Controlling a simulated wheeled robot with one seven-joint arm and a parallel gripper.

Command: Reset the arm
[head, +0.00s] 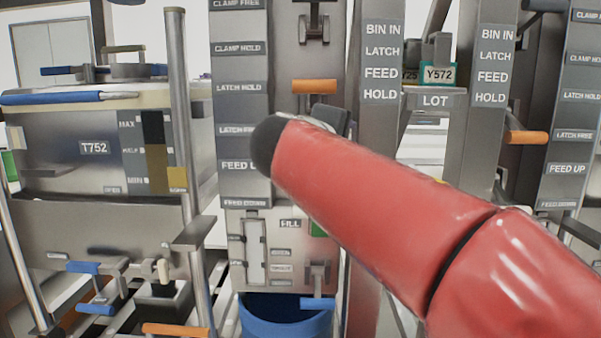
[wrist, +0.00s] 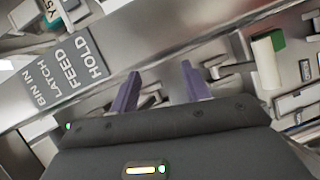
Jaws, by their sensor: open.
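My red arm reaches from the lower right into the middle of the head view, in front of the metal machine column (head: 240,130). Its dark rounded end hides part of the column, and my gripper does not show in that view. In the wrist view my gripper (wrist: 158,85) shows two purple fingers spread apart with nothing between them. A grey post (wrist: 120,50) with a "BIN IN, LATCH, FEED, HOLD" label (wrist: 65,70) lies tilted just beyond the fingers. I cannot tell how close they are to it.
A metal bin marked T752 (head: 95,148) stands at the left behind an upright pole (head: 180,90). An orange handle (head: 314,86) sticks out of the column above my arm. A blue tub (head: 285,318) stands low at the centre. Labelled posts (head: 381,130) stand close behind my arm.

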